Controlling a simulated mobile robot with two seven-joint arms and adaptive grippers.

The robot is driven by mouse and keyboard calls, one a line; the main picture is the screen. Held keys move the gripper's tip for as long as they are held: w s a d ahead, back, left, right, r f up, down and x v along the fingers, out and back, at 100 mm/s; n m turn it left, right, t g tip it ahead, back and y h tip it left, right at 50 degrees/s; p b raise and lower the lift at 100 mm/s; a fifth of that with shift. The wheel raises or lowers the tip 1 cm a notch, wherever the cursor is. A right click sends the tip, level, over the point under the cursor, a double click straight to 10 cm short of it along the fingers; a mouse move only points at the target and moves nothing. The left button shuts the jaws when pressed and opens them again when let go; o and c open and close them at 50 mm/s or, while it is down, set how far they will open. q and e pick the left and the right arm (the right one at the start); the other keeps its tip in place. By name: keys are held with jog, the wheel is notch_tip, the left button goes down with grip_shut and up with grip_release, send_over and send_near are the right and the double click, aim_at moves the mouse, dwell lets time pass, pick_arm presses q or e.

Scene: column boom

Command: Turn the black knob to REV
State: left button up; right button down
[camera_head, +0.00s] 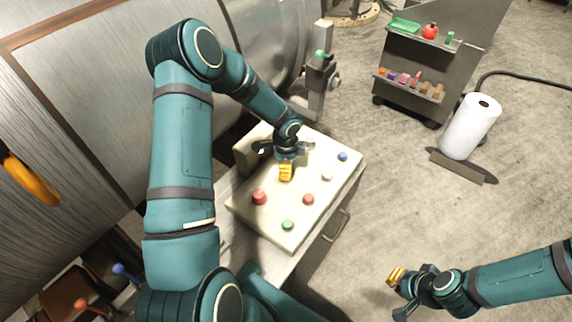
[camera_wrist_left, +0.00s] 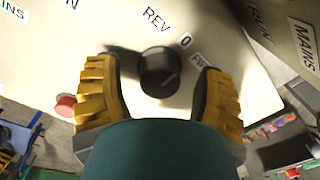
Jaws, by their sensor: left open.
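The black knob (camera_wrist_left: 159,72) sits on a pale control panel (camera_head: 284,211), with the labels REV (camera_wrist_left: 156,20), 0 (camera_wrist_left: 186,40) and FWD (camera_wrist_left: 204,62) around its upper side. I cannot clearly tell which label it points at. My left gripper (camera_wrist_left: 160,88) is open, with one yellow-padded finger on each side of the knob and gaps showing between. In the head view, my left gripper (camera_head: 286,165) is over the panel's upper middle and hides the knob. My right gripper (camera_head: 399,294) has its fingers apart and empty, above the floor at lower right.
Red (camera_head: 259,197), green (camera_head: 288,225) and blue (camera_head: 343,156) buttons stand on the panel. In the left wrist view, a box marked MAINS (camera_wrist_left: 295,35) rises at upper right. A tool cart (camera_head: 415,75) and a white cylinder (camera_head: 469,127) stand beyond open floor.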

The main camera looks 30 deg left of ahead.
pick_arm(q)
grip_shut()
jog(key=shift+f+n+b, duration=0.2)
jog(key=shift+n+b, duration=0.7)
jog(key=shift+b, duration=0.2)
jog(key=shift+n+b, duration=1.1)
jog(key=shift+n, duration=0.1)
jog(key=shift+n+b, duration=0.8)
jog(key=shift+n, duration=0.4)
jog(key=shift+s+r+n+b, duration=0.1)
jog(key=shift+n+b, duration=0.55)
jog(key=shift+n, duration=0.45)
